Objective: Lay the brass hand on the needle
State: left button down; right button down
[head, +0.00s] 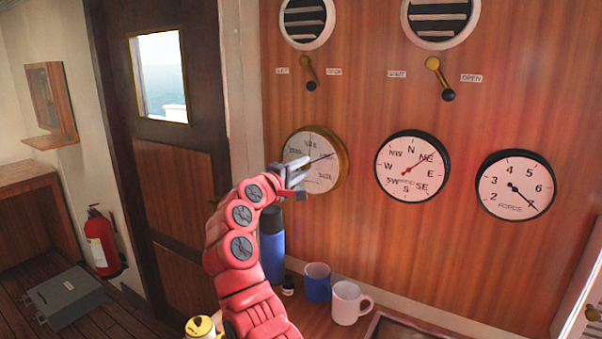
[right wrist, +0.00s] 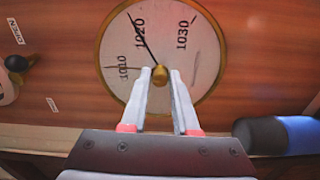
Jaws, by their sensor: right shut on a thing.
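The barometer (head: 325,182) is a white dial with a brass rim on the wood panel, at the left of the row of dials. It also fills the top of the right wrist view (right wrist: 205,75). Its dark needle (right wrist: 143,36) points up and left there, close to the 1020 mark. My right gripper (head: 298,172) is shut on the brass knob (right wrist: 160,76) at the dial's centre. My left gripper is not in view.
A wind dial (head: 411,190) and a force dial (head: 515,205) hang to the right. Levers (head: 440,80) and vents sit above. A blue bottle (head: 272,255), a blue mug (head: 317,285) and a white mug (head: 346,305) stand on the shelf below.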

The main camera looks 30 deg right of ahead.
jog(key=m+b, duration=0.3)
jog(key=b, duration=0.2)
jog(key=m+b, duration=0.2)
jog(key=shift+f+m+b, duration=0.3)
jog(key=shift+b, duration=0.05)
jog(key=shift+r+m+b, duration=0.2)
jog(key=shift+m+b, duration=0.25)
jog(key=shift+m, duration=2.25)
jog(key=shift+r, duration=0.1)
jog(key=c, duration=0.7)
grip_release()
